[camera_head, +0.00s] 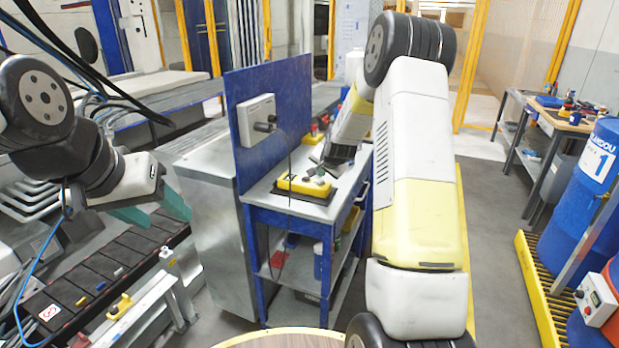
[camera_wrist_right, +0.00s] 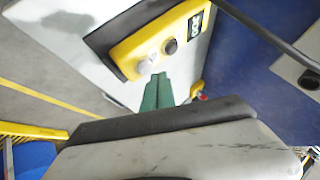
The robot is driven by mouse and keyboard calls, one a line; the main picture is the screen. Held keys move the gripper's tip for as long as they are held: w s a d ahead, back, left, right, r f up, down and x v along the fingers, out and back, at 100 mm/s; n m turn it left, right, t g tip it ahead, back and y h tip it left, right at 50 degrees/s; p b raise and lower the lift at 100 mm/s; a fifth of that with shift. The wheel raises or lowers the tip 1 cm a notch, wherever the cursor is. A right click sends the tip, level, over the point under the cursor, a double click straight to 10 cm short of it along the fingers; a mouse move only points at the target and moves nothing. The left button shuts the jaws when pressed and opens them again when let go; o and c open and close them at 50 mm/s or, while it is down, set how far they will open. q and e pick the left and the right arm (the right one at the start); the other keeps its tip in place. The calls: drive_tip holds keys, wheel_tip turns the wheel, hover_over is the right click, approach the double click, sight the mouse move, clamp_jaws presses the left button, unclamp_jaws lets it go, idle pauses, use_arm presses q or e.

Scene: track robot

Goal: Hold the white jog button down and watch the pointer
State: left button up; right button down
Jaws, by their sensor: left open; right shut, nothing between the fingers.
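A yellow control box (camera_head: 291,184) lies on the blue workbench; it also shows in the right wrist view (camera_wrist_right: 127,53). In that view it carries a white button (camera_wrist_right: 145,66), a dark button (camera_wrist_right: 170,46) and a dark plate with green marks (camera_wrist_right: 198,22). My right gripper (camera_wrist_right: 158,76) is shut and empty, its green fingertips right at the white button's edge. I cannot tell whether they touch or press it. My left gripper (camera_head: 155,210) is open and empty, away from the bench. I cannot make out a pointer.
The workbench (camera_head: 258,190) has a blue back panel (camera_head: 270,90) bearing a grey box (camera_head: 256,112) with a hanging cable. Red and yellow items (camera_head: 313,132) stand behind the control box. A dark slatted conveyor (camera_head: 110,265) is at left, blue drums (camera_head: 590,180) at right.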

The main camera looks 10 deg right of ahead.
sight(321, 182)
drive_tip(key=shift+f, duration=0.25)
drive_tip(key=shift+f, duration=0.55)
idle(0.5)
drive_tip(key=shift+r, duration=0.15)
idle(3.2)
drive_tip(key=shift+r, duration=0.8)
drive_tip(key=shift+r, duration=0.1)
drive_tip(key=shift+r, duration=2.4)
